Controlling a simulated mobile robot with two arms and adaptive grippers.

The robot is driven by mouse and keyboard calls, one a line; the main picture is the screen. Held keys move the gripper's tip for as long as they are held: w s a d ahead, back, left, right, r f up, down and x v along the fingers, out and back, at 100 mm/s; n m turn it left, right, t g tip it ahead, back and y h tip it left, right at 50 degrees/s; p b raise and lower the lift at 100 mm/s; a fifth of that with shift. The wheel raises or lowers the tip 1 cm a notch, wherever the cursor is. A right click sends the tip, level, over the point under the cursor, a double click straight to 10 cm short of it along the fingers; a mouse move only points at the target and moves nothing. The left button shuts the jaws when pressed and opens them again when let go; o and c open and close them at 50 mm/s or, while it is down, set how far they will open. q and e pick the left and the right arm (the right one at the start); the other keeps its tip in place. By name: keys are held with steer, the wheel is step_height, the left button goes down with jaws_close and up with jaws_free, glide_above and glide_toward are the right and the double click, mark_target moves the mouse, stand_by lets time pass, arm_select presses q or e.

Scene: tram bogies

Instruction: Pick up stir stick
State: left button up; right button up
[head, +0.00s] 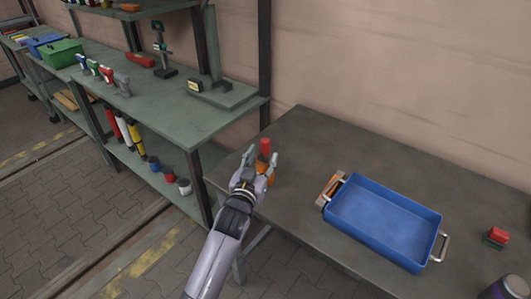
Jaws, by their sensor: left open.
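My left gripper (262,157) is open over the left end of the grey table (300,135). A red-topped item (265,146) with orange parts lower down shows between and behind its fingers. I cannot tell whether the fingers touch it, and its lower part is partly hidden by the gripper. I cannot clearly make out a stir stick; this item is too small and covered to name for sure. My right gripper is not in view.
A blue tray (340,208) with metal handles stands on the table, an orange-brown item (329,186) at its left end. A small red and green item (496,237) lies at the right. A green shelf bench (180,118) with tools stands at the left.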

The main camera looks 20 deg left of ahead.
mark_target(264, 151)
arm_select(q)
steer(key=w, duration=0.2)
steer(key=w+p, duration=0.1)
steer(key=w, duration=0.2)
steer(key=shift+a+f, duration=0.15)
steer(key=shift+a, duration=0.05)
steer(key=shift+s, duration=0.1)
steer(key=shift+c, duration=0.5)
jaws_close()
